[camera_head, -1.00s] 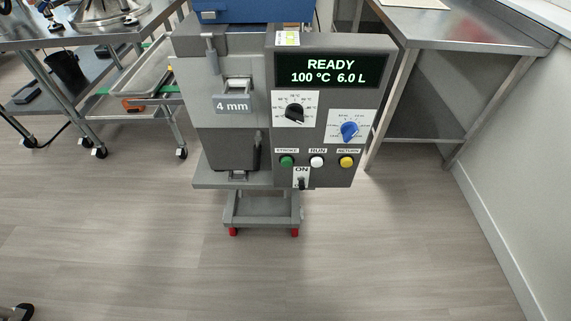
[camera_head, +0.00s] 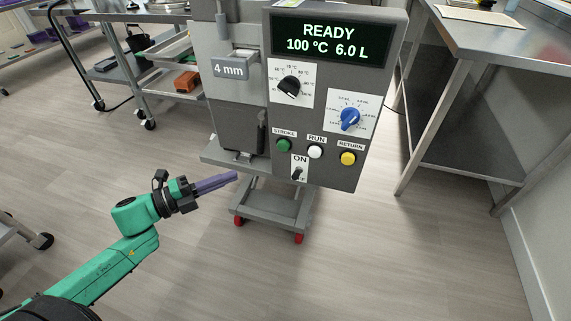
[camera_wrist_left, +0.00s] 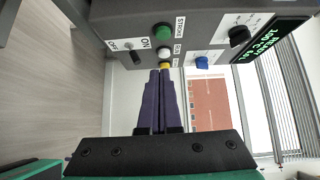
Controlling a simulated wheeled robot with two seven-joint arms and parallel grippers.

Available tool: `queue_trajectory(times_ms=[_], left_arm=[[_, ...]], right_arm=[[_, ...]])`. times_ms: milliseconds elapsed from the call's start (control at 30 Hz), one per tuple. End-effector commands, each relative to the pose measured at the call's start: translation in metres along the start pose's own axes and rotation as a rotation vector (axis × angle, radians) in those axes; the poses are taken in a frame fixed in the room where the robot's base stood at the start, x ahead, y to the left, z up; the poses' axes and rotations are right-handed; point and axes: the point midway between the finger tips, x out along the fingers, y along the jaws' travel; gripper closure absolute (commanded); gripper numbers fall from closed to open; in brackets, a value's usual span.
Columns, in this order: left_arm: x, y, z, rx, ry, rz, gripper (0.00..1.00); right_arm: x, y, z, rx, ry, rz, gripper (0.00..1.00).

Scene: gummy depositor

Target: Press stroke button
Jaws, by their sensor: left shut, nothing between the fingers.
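The green stroke button (camera_head: 283,145) is on the lower left of the dark control panel, under its STROKE label. It also shows in the left wrist view (camera_wrist_left: 162,31), above the fingertips. My left gripper (camera_head: 234,176) has purple fingers that are shut and empty. In the head view its tips are left of and below the button, apart from it in the picture. In the left wrist view the fingers (camera_wrist_left: 160,74) point at the panel, with the tips overlapping the yellow button (camera_wrist_left: 165,65); I cannot tell the gap. My right gripper is not in view.
The white RUN button (camera_head: 315,152) and yellow RETURN button (camera_head: 348,158) sit right of the green one. The ON switch (camera_head: 298,174) is below. The display (camera_head: 331,37) reads READY, 100 °C, 6.0 L. A steel table (camera_head: 480,45) stands at right.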

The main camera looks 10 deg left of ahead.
Motion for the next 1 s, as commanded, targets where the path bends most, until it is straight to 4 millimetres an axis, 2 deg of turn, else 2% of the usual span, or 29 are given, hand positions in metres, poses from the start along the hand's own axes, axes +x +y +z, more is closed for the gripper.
queue_trajectory(times_ms=[100, 367, 467, 567, 933, 1000], left_arm=[[0.004, -0.007, -0.010, 0.029, 0.041, -0.009, 1.00], [0.004, -0.007, -0.009, 0.026, 0.038, -0.010, 1.00], [0.010, -0.007, -0.009, 0.026, 0.037, -0.010, 1.00], [0.024, -0.007, -0.009, 0.028, 0.038, -0.012, 1.00], [0.102, -0.009, -0.011, 0.027, 0.035, -0.014, 1.00], [0.112, -0.008, -0.004, 0.029, 0.033, -0.011, 1.00]], right_arm=[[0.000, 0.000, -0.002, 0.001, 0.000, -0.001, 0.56], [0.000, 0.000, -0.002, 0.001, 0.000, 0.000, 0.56], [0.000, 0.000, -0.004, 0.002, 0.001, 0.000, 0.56], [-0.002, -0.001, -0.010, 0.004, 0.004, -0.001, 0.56], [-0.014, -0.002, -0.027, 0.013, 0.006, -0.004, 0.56], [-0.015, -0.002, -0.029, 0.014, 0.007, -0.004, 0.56]])
